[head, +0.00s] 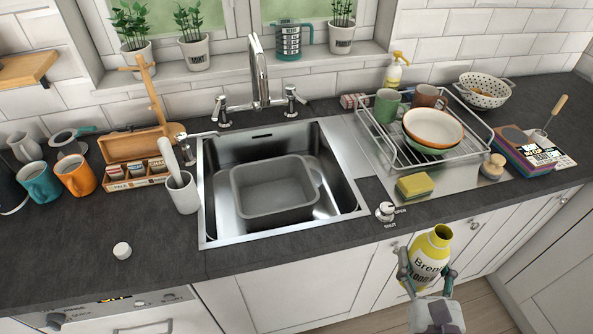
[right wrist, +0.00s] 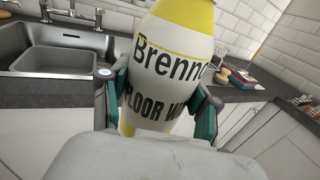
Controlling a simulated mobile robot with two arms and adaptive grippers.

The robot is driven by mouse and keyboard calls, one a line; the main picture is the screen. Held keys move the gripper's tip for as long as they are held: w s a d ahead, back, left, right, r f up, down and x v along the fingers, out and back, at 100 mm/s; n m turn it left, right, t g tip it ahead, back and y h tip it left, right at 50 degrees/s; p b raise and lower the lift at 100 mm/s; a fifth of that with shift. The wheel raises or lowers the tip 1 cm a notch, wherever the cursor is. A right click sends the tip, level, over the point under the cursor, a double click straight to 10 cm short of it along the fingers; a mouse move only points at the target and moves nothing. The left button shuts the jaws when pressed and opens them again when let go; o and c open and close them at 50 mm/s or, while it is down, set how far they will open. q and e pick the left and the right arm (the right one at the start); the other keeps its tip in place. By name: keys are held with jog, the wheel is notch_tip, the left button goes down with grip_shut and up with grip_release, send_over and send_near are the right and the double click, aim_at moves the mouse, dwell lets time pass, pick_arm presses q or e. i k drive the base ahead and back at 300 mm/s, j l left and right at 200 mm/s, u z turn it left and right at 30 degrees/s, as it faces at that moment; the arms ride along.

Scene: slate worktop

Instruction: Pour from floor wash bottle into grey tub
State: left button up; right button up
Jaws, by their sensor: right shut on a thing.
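The floor wash bottle (head: 428,263) is white and yellow with an open, dark mouth at its top. My right gripper (head: 426,280) is shut around its body, and the right wrist view shows the bottle (right wrist: 168,75) between the two teal fingers (right wrist: 160,100). The bottle is nearly upright, in front of the counter's front edge and to the right of the sink. The grey tub (head: 272,212) sits inside the sink basin, apart from the bottle; its inside looks empty. My left gripper is not in view.
The steel sink (head: 222,236) has a tall tap (head: 260,75) behind it. A dish rack (head: 470,145) with bowls and mugs stands right of it. A sponge (head: 414,185) and a drain knob (head: 386,210) lie near the front. A white cup (head: 183,195) stands left of the sink.

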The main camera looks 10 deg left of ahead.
aim_at(280, 191)
jog(key=i+l+u, duration=0.1)
jog(key=u, duration=0.25)
jog(key=l+u, duration=0.35)
jog(key=i+l+u, duration=0.1)
jog(key=u, duration=0.9)
